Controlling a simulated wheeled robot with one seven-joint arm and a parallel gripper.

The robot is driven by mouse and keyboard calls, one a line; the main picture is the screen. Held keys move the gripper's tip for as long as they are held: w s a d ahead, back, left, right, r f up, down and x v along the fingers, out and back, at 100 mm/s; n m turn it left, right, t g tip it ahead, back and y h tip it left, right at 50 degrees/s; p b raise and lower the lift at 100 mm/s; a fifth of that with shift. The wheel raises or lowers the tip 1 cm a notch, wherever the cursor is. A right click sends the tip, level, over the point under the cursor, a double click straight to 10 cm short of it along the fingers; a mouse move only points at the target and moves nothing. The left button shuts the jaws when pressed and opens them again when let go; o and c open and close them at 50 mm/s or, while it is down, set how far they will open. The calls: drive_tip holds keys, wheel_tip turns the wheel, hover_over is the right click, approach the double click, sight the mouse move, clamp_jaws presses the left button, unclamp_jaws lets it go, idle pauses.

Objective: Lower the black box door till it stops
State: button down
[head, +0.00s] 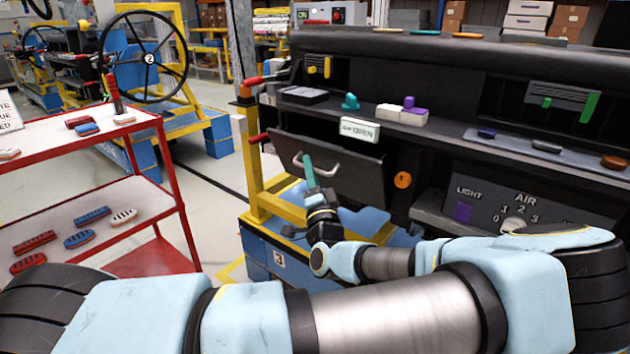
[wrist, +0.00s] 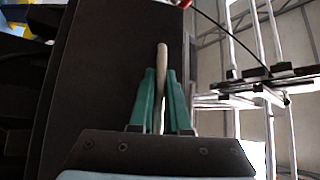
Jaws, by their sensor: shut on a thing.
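The black box door (head: 345,178) is a dark panel on the left part of the dashboard, tilted outward at its top. A pale curved handle (head: 300,162) sits on its outer face. My gripper (head: 309,172) is at the handle, with its teal fingers reaching up to it. In the wrist view the two teal fingers (wrist: 161,95) are shut around the handle bar (wrist: 162,58), with the dark door face (wrist: 105,75) behind. The handle's far end is partly hidden by the fingers.
A white OPEN sign (head: 360,130) sits above the door. An orange round knob (head: 403,180) is right of it, and a LIGHT and AIR panel (head: 530,205) further right. A yellow frame (head: 254,160) stands at the left. A red cart (head: 165,165) stands farther left, with floor between.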

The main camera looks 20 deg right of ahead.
drive_tip(key=shift+s+a+f+n+t+y+b, duration=0.15)
drive_tip(key=shift+a+f+n+t+y+b, duration=0.2)
drive_tip(key=shift+n+b, duration=0.35)
drive_tip(key=shift+s+a+f+n+t+y+b, duration=0.2)
drive_tip(key=shift+f+n+b, duration=0.3)
drive_tip(key=shift+b, duration=0.55)
drive_tip(key=shift+s+a+f+n+t+y+b, duration=0.1)
drive_tip(key=shift+a+f+n+t+y+b, duration=0.25)
drive_tip(key=shift+b, duration=0.5)
drive_tip(key=shift+d, duration=0.1)
drive_tip(key=c, duration=0.9)
unclamp_jaws()
drive_tip(key=shift+s, duration=0.1)
drive_tip(key=b+v, duration=0.2)
drive_tip(key=v, duration=0.8)
drive_tip(key=shift+s+f, duration=0.25)
drive_tip(key=shift+s, duration=0.05)
